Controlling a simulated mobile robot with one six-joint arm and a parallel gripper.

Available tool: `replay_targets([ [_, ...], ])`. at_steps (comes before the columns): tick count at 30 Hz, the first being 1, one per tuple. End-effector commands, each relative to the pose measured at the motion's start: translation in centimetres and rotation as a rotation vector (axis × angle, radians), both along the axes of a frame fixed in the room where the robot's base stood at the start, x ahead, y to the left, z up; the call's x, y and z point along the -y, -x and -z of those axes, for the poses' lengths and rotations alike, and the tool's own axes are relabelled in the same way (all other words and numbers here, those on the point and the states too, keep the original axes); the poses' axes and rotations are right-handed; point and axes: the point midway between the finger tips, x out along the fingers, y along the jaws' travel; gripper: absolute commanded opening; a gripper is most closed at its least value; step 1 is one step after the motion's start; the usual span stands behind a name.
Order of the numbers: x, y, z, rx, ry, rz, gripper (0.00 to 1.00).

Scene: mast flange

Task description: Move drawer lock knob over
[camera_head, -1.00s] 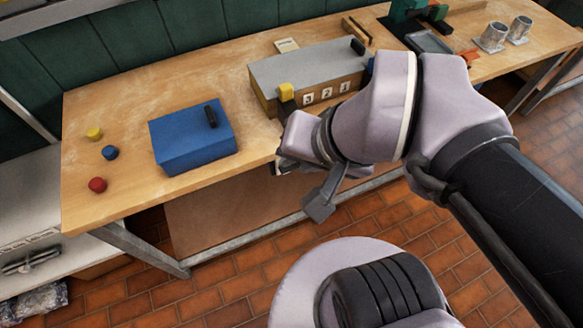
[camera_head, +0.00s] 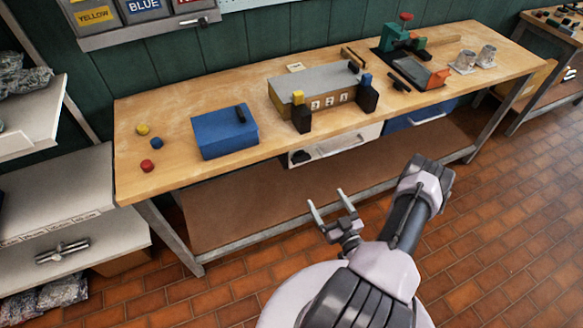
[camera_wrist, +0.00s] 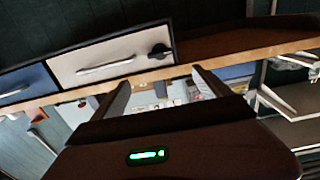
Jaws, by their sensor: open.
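The black drawer lock knob (camera_head: 301,157) sits at the left end of the white drawer front (camera_head: 345,143) under the bench. In the wrist view, the knob (camera_wrist: 159,50) shows to the right of the drawer's pale bar handle (camera_wrist: 105,65), with a small lever shape pointing sideways. The white drawer looks shut. My gripper (camera_head: 327,200) is open and empty, in front of the bench and below the drawer, clear of the knob. In the wrist view its two fingers (camera_wrist: 162,92) stand apart, with the knob above the gap between them.
A blue drawer (camera_head: 420,117) lies beside the white one. On the bench top (camera_head: 180,105) are a blue box (camera_head: 225,135), a grey-topped box with numbers (camera_head: 315,92), and yellow, blue and red knobs. A lower shelf (camera_head: 250,205) runs beneath. Floor in front is free.

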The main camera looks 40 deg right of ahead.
Motion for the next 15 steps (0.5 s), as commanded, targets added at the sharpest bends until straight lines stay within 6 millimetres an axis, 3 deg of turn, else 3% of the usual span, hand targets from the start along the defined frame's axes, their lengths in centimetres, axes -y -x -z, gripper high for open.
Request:
replay_targets([
  [15,2.9,-13.5,0.1,0.003,0.009,-0.011,0.87],
])
